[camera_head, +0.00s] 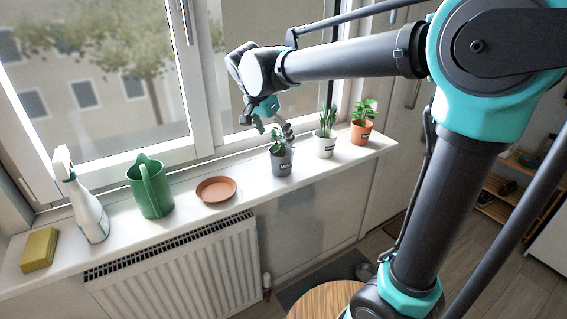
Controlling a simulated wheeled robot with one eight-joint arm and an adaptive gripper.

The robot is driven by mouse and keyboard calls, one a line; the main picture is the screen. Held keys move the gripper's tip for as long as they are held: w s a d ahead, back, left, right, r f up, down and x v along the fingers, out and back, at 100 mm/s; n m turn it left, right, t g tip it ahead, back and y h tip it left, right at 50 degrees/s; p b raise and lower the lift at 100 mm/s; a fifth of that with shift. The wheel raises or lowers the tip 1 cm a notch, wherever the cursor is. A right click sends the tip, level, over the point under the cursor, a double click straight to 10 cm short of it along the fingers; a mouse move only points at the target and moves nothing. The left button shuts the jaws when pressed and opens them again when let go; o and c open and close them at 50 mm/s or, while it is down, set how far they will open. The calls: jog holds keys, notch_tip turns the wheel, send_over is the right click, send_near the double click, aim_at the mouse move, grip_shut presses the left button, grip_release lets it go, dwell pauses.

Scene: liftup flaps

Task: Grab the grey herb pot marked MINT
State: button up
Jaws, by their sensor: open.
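The grey herb pot marked MINT (281,163) stands upright on the white windowsill (325,168), with a green plant in it. My gripper (274,128) is open, just above the pot and close to the leaves. Whether its fingers touch the plant cannot be told, as they overlap it in the picture. My arm reaches in from the upper right.
A terracotta saucer (216,190), green watering can (150,188), spray bottle (84,207) and yellow sponge (39,250) are to the left. The window (95,75) is behind.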

aim_at(284, 159)
jog(key=x, duration=1.1)
jog(key=shift+s+f, duration=0.15)
jog(key=shift+c, duration=0.2)
jog(key=c, duration=1.6)
